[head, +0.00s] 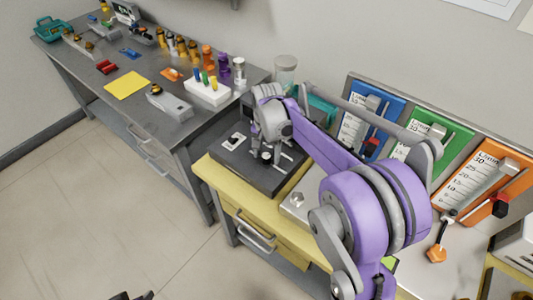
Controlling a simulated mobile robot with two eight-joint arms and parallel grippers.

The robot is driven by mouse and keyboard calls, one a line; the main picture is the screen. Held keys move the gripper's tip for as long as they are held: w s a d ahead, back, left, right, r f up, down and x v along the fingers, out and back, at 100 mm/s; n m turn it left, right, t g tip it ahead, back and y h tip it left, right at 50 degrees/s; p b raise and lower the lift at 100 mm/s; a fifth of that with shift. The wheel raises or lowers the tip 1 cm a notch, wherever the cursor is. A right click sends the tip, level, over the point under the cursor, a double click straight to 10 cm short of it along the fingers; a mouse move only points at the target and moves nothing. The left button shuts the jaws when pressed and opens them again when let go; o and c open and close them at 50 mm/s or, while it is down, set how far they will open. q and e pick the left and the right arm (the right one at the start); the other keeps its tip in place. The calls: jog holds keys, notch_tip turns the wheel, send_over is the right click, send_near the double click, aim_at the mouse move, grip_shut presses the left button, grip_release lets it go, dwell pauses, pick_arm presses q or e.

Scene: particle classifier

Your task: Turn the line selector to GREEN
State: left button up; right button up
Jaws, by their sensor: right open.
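Three sloped panels in blue (378,110), green (428,150) and orange (486,187) stand along the back of the yellow bench, each with a printed scale. I cannot tell for sure which part is the line selector; my right arm hides much of the area before the panels. My right gripper (275,157) is open, pointing down over a dark box (238,160) at the bench's left end. I see nothing held in it. My left gripper cannot be made out.
A grey table (196,124) at the left holds a white rack (208,92), several bottles, a yellow sheet (127,84) and a green tray (52,29). A clear jar (286,70) stands behind the dark box. The floor at lower left is mostly free.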

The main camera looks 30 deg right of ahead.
aim_at(267, 156)
jog(key=shift+r, duration=0.1)
notch_tip(267, 156, up, 11)
jog(key=shift+f+p, duration=0.2)
jog(key=shift+p, duration=0.2)
dwell(0.3)
jog(key=s+a+f+n+t+p, duration=0.1)
jog(key=s+a+f+n, duration=0.1)
jog(key=s, duration=0.5)
jog(key=s+a+f+n+t+p, duration=0.1)
jog(key=s+a+f+n+t, duration=0.1)
jog(key=s+a+n, duration=0.3)
jog(key=s+a+f+n+t+p, duration=0.1)
jog(key=s+a+f+n+t, duration=0.1)
jog(key=s, duration=0.7)
jog(key=shift+s+a+f+n, duration=0.2)
jog(key=shift+a+f+n, duration=0.15)
jog(key=shift+a+n, duration=0.4)
jog(key=shift+d, duration=0.1)
